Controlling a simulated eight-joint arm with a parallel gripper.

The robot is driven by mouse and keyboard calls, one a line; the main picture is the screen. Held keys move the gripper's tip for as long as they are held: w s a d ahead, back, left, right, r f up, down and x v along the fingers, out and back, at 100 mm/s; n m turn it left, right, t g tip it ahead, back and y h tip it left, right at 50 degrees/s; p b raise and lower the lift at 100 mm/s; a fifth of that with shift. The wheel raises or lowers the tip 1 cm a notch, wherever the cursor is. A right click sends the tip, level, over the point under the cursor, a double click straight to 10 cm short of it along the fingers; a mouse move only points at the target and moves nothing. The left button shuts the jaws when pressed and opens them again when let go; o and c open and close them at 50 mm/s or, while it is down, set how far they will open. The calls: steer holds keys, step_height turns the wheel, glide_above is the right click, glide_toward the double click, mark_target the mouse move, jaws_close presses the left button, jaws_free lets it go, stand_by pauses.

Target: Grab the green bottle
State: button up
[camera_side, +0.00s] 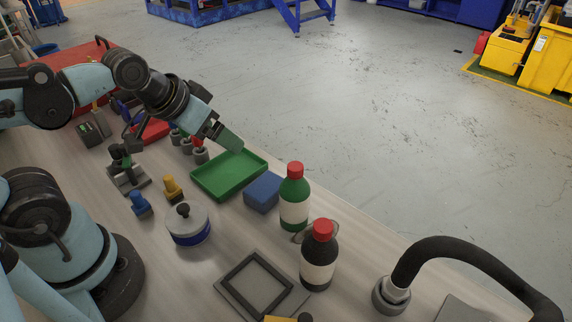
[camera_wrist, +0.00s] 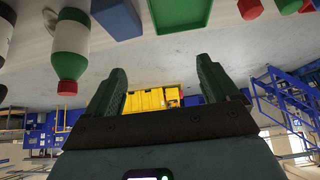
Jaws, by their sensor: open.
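The green bottle (camera_side: 294,200) stands upright on the table, with a red cap and a white label. In the wrist view the green bottle (camera_wrist: 70,45) appears upside down at the upper left. My gripper (camera_side: 228,140) is above the far side of the green tray, to the left of the bottle and apart from it. In the wrist view my gripper (camera_wrist: 163,82) shows two dark green fingers spread wide with nothing between them.
A blue block (camera_side: 262,191) and a green tray (camera_side: 230,174) lie left of the bottle. A black bottle (camera_side: 319,258) with a red cap stands in front of it. A round white-and-blue container (camera_side: 188,226) and a dark square frame (camera_side: 258,285) are nearer. The table edge runs just behind the bottle.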

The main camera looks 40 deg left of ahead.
steer(key=m+g, duration=0.2)
steer(key=g, duration=0.5)
glide_toward(295, 166)
steer(key=shift+w+a+f, duration=0.35)
steer(key=shift+a+f, duration=0.05)
steer(key=shift+a, duration=0.05)
step_height(295, 166, down, 7)
steer(key=shift+d+r, duration=0.1)
steer(key=shift+r, duration=0.05)
steer(key=shift+s+d+f, duration=0.1)
steer(key=shift+d+f, duration=0.1)
steer(key=shift+f, duration=1.15)
steer(key=shift+s+d+f, duration=0.1)
steer(key=shift+d+f, duration=0.05)
steer(key=shift+f, duration=1.2)
jaws_close()
